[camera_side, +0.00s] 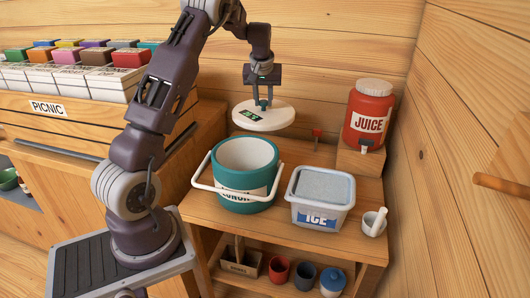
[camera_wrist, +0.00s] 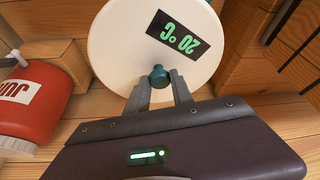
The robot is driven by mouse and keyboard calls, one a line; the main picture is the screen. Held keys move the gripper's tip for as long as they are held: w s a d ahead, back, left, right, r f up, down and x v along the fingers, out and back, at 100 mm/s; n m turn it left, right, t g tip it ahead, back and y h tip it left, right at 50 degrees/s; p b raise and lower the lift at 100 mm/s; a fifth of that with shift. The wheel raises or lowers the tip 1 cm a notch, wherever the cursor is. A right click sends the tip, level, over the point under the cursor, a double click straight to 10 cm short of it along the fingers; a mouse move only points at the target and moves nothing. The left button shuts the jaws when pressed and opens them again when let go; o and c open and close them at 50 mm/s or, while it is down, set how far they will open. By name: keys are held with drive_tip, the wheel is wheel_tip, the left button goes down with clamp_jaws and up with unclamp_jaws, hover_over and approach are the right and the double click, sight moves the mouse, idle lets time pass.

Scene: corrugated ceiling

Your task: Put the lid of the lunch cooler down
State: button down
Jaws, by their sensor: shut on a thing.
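My gripper (camera_side: 264,101) is shut on the teal knob of the round white lid (camera_side: 277,117) and holds it in the air. In the side view the lid is behind and above the cooler, a little to its right. The wrist view shows the lid (camera_wrist: 120,45) with a dark "20 °C" display, and my fingers (camera_wrist: 158,84) on the knob. The lunch cooler (camera_side: 245,195) is a teal tub with a white handle lowered to the front left. It stands open on the wooden table, and its pale inside shows.
A white ICE box (camera_side: 320,212) stands right of the cooler, with a small white mortar (camera_side: 374,222) beyond it. The red JUICE jug (camera_side: 369,115) sits on a wooden block at the back right. A PICNIC crate (camera_side: 47,107) is at the left.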

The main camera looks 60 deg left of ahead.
drive_tip(key=w+a+f+m+t+h, duration=0.1)
drive_tip(key=w+a+f+m, duration=0.2)
drive_tip(key=w+a+f, duration=0.2)
drive_tip(key=shift+f+m, duration=0.1)
drive_tip(key=shift+m, duration=0.3)
drive_tip(key=shift+n, duration=0.6)
drive_tip(key=a+f, duration=0.1)
drive_tip(key=f, duration=0.4)
drive_tip(key=a+f, duration=0.1)
drive_tip(key=f, duration=0.5)
drive_tip(key=w+a+f, duration=0.1)
drive_tip(key=f, duration=0.4)
drive_tip(key=shift+a+f, duration=0.15)
drive_tip(key=shift+f, duration=0.05)
drive_tip(key=shift+s, duration=0.1)
drive_tip(key=c, duration=1.1)
unclamp_jaws()
drive_tip(key=shift+f, duration=0.15)
